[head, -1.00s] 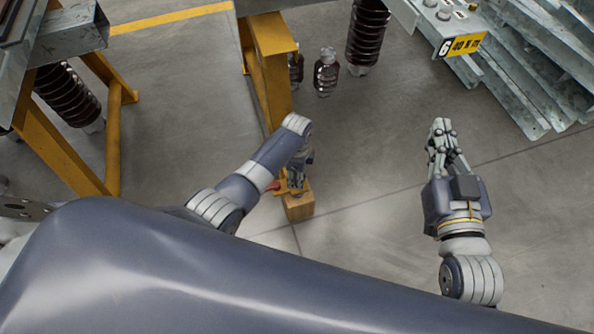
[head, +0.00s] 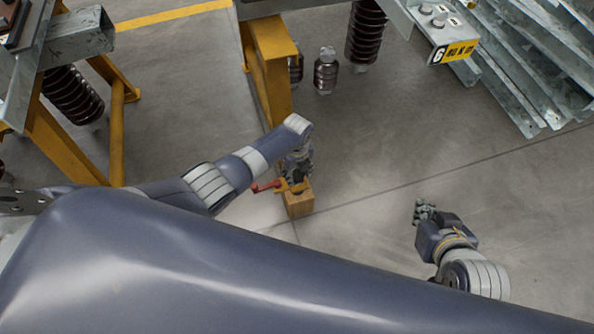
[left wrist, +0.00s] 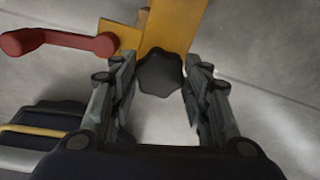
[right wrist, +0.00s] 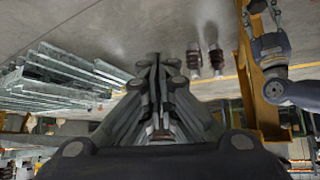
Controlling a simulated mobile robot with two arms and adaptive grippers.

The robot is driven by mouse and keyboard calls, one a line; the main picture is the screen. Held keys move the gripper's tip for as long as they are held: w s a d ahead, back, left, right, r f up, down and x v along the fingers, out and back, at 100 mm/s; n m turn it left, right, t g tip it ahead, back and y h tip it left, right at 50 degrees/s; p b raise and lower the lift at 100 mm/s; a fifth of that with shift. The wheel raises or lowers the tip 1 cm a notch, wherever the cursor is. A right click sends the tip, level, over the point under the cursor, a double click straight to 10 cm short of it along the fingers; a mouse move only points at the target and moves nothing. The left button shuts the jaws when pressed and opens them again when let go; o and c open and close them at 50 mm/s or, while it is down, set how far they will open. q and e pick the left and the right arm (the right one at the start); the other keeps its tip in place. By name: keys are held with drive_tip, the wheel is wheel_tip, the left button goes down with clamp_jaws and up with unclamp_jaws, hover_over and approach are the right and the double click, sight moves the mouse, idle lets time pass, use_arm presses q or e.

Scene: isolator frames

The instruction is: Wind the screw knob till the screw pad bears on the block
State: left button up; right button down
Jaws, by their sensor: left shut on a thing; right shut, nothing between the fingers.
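A wooden block (head: 299,206) stands on the floor near the middle of the head view, with an orange clamp piece and a red handle (head: 264,186) at its top. The red handle also shows in the left wrist view (left wrist: 60,41). The dark, lobed screw knob (left wrist: 160,73) sits between the fingers of my left gripper (left wrist: 158,88), which is shut on it. In the head view my left gripper (head: 298,172) is above the block, partly hidden by its own wrist. The screw pad is not visible. My right gripper (head: 422,211) is shut and empty, off to the right.
A yellow trestle leg (head: 271,70) stands behind the block. Ribbed brown insulators (head: 326,72) stand behind it. Galvanised steel profiles (head: 515,60) are stacked at the top right. The floor between the block and my right gripper is clear.

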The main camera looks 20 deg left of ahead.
sight(297, 174)
use_arm(q)
drive_tip(key=m, duration=0.3)
drive_tip(key=shift+m, duration=0.7)
use_arm(e)
drive_tip(key=shift+w+a+r+t, duration=0.15)
drive_tip(key=shift+w+r+t, duration=0.15)
drive_tip(key=shift+w, duration=0.1)
drive_tip(key=shift+w+r, duration=0.1)
drive_tip(key=shift+w, duration=0.1)
use_arm(q)
drive_tip(key=shift+w, duration=0.15)
use_arm(e)
drive_tip(key=shift+s+f, duration=0.2)
drive_tip(key=shift+s, duration=0.05)
use_arm(q)
drive_tip(key=o, duration=1.1)
drive_tip(key=shift+c, duration=0.2)
wheel_tip(297, 174, up, 12)
use_arm(e)
drive_tip(key=shift+w+r, duration=0.1)
drive_tip(key=shift+w, duration=0.05)
